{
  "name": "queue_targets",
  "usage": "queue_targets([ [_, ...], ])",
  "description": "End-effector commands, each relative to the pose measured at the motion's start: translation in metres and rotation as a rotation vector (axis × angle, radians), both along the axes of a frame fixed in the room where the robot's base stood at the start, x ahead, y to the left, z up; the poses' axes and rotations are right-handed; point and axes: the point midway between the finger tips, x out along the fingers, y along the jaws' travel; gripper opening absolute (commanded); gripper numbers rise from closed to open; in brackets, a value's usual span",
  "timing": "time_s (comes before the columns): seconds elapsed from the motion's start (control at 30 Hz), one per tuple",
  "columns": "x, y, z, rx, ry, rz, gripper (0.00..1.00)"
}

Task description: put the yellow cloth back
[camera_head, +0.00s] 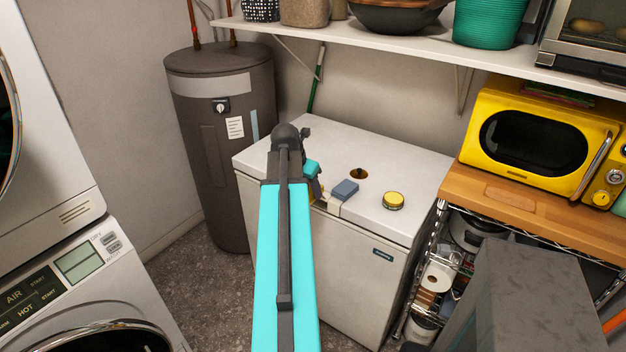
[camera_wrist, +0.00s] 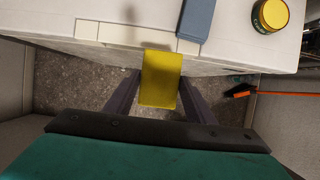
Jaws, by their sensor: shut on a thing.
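The yellow cloth (camera_wrist: 161,78) is between the two fingers of my gripper (camera_wrist: 160,88) in the wrist view. My gripper is shut on it. The cloth's far end overlaps the front edge of the white chest's top (camera_head: 290,145) in the picture; I cannot tell whether it touches. In the head view my gripper (camera_head: 316,190) is at the chest's front edge, and my arm hides most of the cloth, leaving a small yellow bit.
A dark water heater (camera_head: 222,130) stands left. A shelf (camera_head: 400,48) runs above. A yellow microwave (camera_head: 535,140) is right.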

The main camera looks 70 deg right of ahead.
Motion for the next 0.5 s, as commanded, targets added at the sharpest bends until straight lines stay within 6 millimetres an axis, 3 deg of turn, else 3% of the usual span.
queue_targets([
  [0.27, 0.0, -0.002, 0.0, 0.0, 0.0, -0.002, 0.31],
  [0.5, 0.005, -0.019, 0.0, 0.001, 0.0, -0.004, 0.31],
])
